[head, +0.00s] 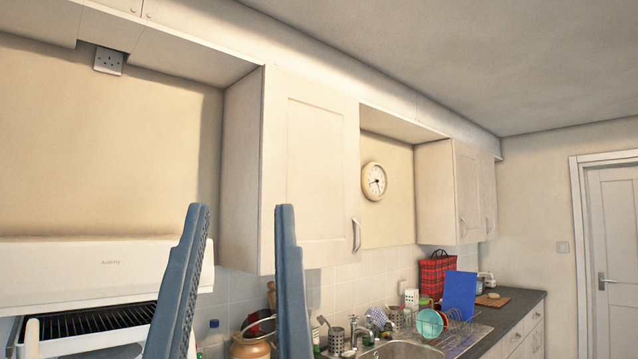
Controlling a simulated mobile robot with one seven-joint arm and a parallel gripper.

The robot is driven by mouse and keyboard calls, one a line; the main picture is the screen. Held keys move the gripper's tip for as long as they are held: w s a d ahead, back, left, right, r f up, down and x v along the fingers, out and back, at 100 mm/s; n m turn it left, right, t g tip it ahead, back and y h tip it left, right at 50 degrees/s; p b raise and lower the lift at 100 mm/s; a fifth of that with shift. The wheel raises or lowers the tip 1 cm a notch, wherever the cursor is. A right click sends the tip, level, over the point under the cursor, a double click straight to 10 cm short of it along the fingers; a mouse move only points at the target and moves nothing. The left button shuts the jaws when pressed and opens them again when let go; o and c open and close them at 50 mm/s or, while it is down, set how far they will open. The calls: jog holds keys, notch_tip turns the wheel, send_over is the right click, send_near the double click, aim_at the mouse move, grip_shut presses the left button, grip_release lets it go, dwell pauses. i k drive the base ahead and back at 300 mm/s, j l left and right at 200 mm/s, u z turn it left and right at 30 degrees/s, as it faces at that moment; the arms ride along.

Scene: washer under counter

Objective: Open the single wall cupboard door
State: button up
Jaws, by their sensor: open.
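The single wall cupboard door (318,170) is a cream panelled door, shut, in the middle of the head view. Its curved metal handle (356,235) is upright at the door's lower right edge. My gripper (240,215) shows as two blue-grey fingers rising from the bottom, wide apart and empty. The right finger overlaps the lower left part of the door in the picture. The left finger is in front of the wall and cooker hood area. The handle lies to the right of both fingers, and they are apart from it.
A white grill unit (100,262) stands at lower left. Below the cupboard are jars, a sink (400,350) and a dish rack with plates (432,322). A clock (374,181) hangs right of the door. A double wall cupboard (455,190) is further right.

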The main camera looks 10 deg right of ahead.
aim_at(310, 158)
jog(key=z, duration=0.3)
jog(key=i+l, duration=0.2)
jog(key=i, duration=0.9)
jog(key=i+l, duration=0.15)
jog(key=i, duration=0.9)
jog(key=i+l+z, duration=0.1)
jog(key=i, duration=1)
jog(key=l, duration=0.1)
